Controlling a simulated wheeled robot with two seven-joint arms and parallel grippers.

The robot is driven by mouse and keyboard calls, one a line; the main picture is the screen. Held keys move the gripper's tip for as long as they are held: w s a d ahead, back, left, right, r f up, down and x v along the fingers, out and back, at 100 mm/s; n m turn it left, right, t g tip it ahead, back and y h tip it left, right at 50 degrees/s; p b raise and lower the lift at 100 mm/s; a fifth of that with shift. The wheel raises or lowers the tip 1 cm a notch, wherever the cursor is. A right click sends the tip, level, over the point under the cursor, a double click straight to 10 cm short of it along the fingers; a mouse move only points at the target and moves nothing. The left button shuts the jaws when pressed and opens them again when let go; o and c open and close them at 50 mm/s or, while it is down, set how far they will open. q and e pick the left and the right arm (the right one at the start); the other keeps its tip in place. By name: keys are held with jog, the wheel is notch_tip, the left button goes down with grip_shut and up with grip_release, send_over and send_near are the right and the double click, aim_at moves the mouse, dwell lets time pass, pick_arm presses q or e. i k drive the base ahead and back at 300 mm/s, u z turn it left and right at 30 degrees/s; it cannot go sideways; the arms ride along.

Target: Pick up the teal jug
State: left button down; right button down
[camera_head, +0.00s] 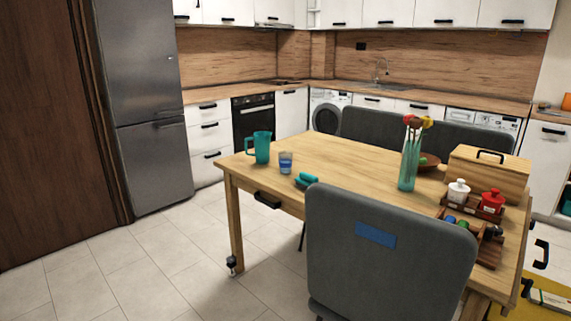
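Neither of my grippers shows in the head view, and nothing is holding the jug.
A teal item in a dark dish (306,180) lies near the table's front edge. A glass vase with flowers (409,165), a wooden bread box (488,168) and jars are farther right. A grey chair (388,260) blocks the table's front; tiled floor (140,262) is clear at left.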

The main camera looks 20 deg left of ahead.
aim_at(262, 139)
jog(key=u, duration=1.75)
jog(key=i, duration=4.65)
jog(key=z, duration=4.05)
